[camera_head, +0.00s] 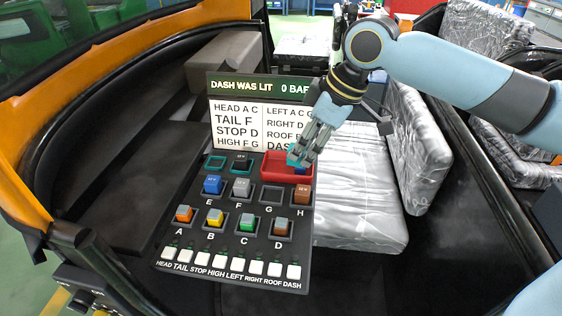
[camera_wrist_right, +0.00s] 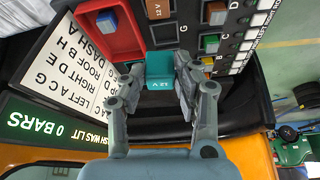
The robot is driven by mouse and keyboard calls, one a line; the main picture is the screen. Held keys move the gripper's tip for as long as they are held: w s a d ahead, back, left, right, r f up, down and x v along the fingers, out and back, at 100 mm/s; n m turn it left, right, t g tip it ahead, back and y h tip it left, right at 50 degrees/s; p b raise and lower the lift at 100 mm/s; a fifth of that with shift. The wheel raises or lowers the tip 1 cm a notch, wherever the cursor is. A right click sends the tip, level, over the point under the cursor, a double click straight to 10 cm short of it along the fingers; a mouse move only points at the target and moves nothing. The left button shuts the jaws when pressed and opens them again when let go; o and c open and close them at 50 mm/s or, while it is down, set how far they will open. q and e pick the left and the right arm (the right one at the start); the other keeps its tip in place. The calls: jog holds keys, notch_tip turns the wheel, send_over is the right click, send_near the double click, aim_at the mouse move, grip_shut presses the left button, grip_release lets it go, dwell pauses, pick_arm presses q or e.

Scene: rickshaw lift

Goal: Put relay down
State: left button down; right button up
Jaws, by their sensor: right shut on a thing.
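My right gripper (camera_head: 299,153) comes in from the upper right and is shut on a teal relay marked 12 V. The relay (camera_wrist_right: 160,71) sits between the fingertips in the right wrist view. In the head view the gripper is over the red tray (camera_head: 285,180) at the panel's upper right, and the fingers partly hide the relay. A blue relay (camera_wrist_right: 107,22) lies in the tray. I cannot tell whether the teal relay touches the tray. My left gripper is not in view.
The panel (camera_head: 180,235) has coloured relays in rows A to D and E to H; socket G (camera_head: 271,197) looks empty. Two teal-edged sockets (camera_head: 215,163) lie left of the tray. White switches (camera_head: 231,263) line the front. A sign board (camera_head: 236,124) stands behind; a silvery seat (camera_head: 350,200) is right.

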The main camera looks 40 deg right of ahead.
jog(key=d+n+b, duration=0.1)
jog(key=d, duration=0.6)
jog(key=b, duration=0.7)
send_over(278, 170)
jog(key=s+d, duration=0.1)
jog(key=shift+n+y, duration=0.3)
notch_tip(278, 170, down, 6)
jog(key=shift+s+d+f, duration=0.1)
jog(key=shift+s, duration=0.05)
jog(key=shift+f, duration=2.05)
jog(key=o, duration=0.8)
jog(key=shift+f, duration=0.1)
